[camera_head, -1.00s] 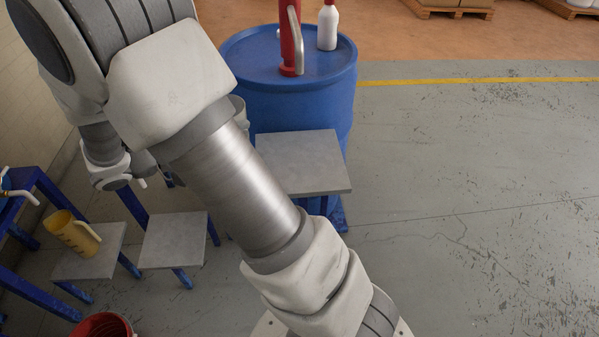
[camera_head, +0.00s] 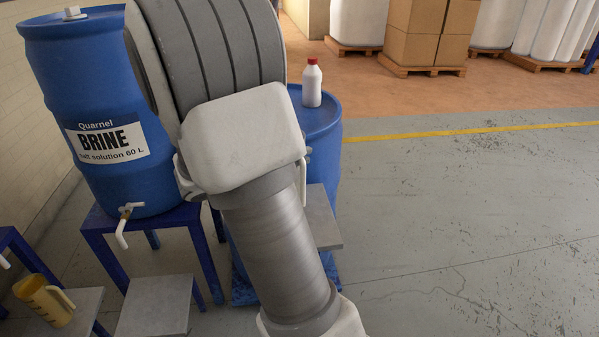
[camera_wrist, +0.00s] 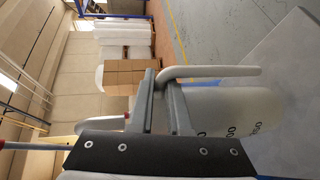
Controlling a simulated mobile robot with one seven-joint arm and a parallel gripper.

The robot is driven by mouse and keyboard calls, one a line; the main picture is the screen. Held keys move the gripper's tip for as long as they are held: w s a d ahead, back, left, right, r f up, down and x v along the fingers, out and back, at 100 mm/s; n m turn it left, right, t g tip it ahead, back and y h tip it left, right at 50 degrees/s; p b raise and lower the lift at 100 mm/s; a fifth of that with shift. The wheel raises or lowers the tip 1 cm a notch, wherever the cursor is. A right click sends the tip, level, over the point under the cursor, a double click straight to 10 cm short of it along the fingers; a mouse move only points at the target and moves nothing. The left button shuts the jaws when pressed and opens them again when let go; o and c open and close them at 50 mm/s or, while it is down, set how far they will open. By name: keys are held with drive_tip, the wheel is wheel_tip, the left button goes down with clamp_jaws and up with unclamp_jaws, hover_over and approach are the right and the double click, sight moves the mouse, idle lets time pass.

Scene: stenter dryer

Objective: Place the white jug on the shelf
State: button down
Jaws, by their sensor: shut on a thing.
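In the wrist view, a white jug (camera_wrist: 225,108) with dark graduation numbers lies sideways in the picture. My gripper (camera_wrist: 163,88) is shut on its curved handle (camera_wrist: 210,72). The jug's body is partly hidden by the fingers. In the head view my arm hides my gripper and most of the jug. A grey flat shelf plate (camera_wrist: 288,90) is close beside the jug in the wrist view; I cannot tell whether they touch. In the head view a grey plate (camera_head: 325,215) shows partly behind my arm.
A blue brine drum (camera_head: 75,100) with a tap stands on a blue stand (camera_head: 185,215) at left. A white bottle with a red cap (camera_head: 311,85) stands on another blue drum (camera_head: 325,130). A yellow jug (camera_head: 45,300) and grey plate (camera_head: 155,305) are lower left. Right floor is clear.

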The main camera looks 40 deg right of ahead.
drive_tip(key=shift+d+f+b, duration=0.1)
drive_tip(key=shift+f+b, duration=0.55)
drive_tip(key=shift+f, duration=1.1)
drive_tip(key=shift+f, duration=0.15)
drive_tip(key=c, duration=0.9)
unclamp_jaws()
drive_tip(key=shift+o, duration=0.2)
